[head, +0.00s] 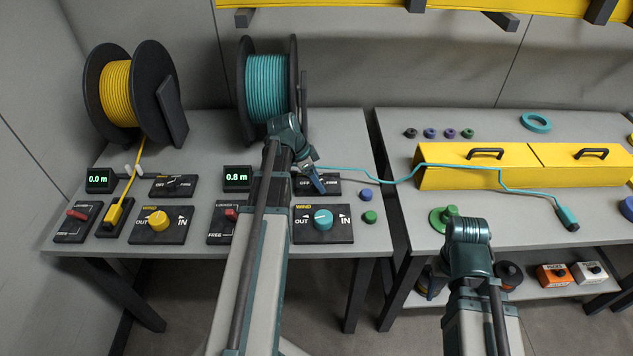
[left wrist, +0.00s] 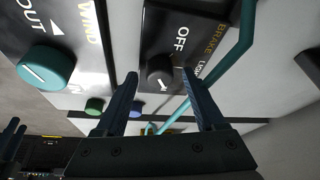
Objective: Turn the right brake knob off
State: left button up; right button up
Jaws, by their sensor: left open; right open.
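The right brake panel (head: 331,188) is a black plate on the left table, behind the teal wind knob, mostly hidden by my left gripper in the head view. In the left wrist view its small black brake knob (left wrist: 160,79) has a white mark, beside the words OFF, BRAKE and LIGHT. My left gripper (head: 317,181) is open over the panel. In the left wrist view its fingers (left wrist: 160,80) appear on either side of the knob; contact is not clear. My right arm is at lower right, its fingers hidden.
The teal wind knob (head: 323,217) is just in front of the panel. A teal cable (head: 385,181) runs from the panel area to the right table. Blue (head: 365,195) and green (head: 370,217) pieces lie to the right. A teal spool (head: 267,88) stands behind.

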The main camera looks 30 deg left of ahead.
pick_arm(q)
grip_shut()
dwell(0.4)
jog(key=n+y, duration=0.1)
jog(key=n, duration=0.2)
jog(key=n+t, duration=0.1)
jog(key=n, duration=0.1)
jog(key=shift+s+d+n+y, duration=0.15)
jog(key=shift+n+y, duration=0.25)
jog(key=n+y, duration=0.1)
jog(key=n, duration=0.2)
jog(key=n+y, duration=0.1)
jog(key=n, duration=0.2)
jog(key=shift+d+y, duration=0.15)
jog(key=shift+y, duration=0.15)
jog(key=n, duration=0.2)
jog(key=n+g+y, duration=0.1)
jog(key=n, duration=0.1)
jog(key=n+y, duration=0.1)
jog(key=n, duration=0.1)
jog(key=shift+w+d+n, duration=0.1)
jog(key=shift+w+n, duration=0.15)
jog(key=shift+n, duration=0.05)
jog(key=n+g, duration=0.1)
jog(key=n, duration=0.1)
jog(key=n+g, duration=0.1)
jog(key=n, duration=0.2)
jog(key=shift+d+y, duration=0.1)
jog(key=shift+y, duration=0.3)
jog(key=shift+n, duration=0.4)
